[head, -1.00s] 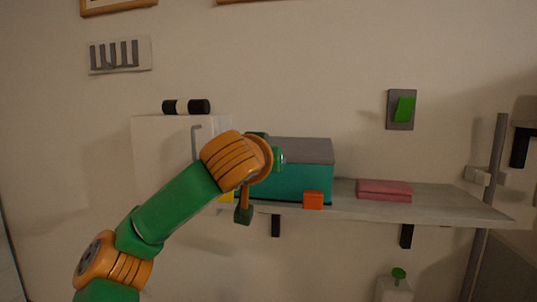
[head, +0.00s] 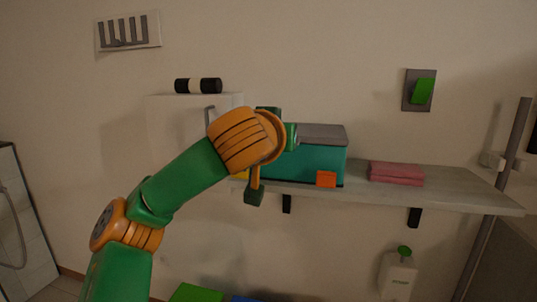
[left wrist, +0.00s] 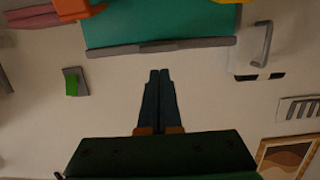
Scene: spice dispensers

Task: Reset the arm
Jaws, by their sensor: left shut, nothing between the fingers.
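My left arm (head: 180,180) reaches in from the left in the head view, its orange wrist in front of the white cabinet and beside the teal box. The left gripper (left wrist: 160,73) shows in the left wrist view with its two dark fingers together and nothing between them. It points towards the grey lid edge of the teal box, apart from it as far as I can tell. My right gripper is in neither view.
The teal box (head: 310,163), an orange block (head: 326,179) and pink folded cloths (head: 397,173) sit on the wall shelf (head: 455,190). A white cabinet (head: 170,130) stands left. A soap bottle (head: 398,277) is below the shelf.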

